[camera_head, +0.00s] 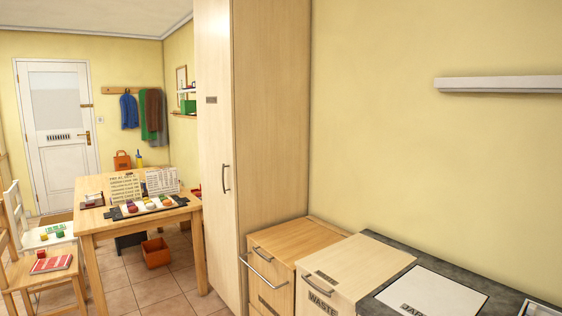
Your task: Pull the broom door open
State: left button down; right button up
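A tall light-wood cabinet (268,130) stands in the middle of the head view. Its narrow front door (215,120) faces left and looks shut. The door has a small dark label (211,99), too small to read, and a dark vertical handle (225,178) near its right edge. I cannot tell from the label whether this is the broom door. Neither of my grippers is in view.
Right of the cabinet are a drawer unit (290,240), a box marked WASTE (355,265) and a dark counter (380,244). A wooden table (92,187) with chairs stands left, an orange bin (156,252) beneath it. Tiled floor (180,268) lies before the cabinet door.

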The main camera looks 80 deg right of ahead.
aim_at(213, 19)
jog(key=z, duration=2.3)
jog(key=i+z, duration=0.1)
jog(key=i+j, duration=0.05)
jog(key=i, duration=0.05)
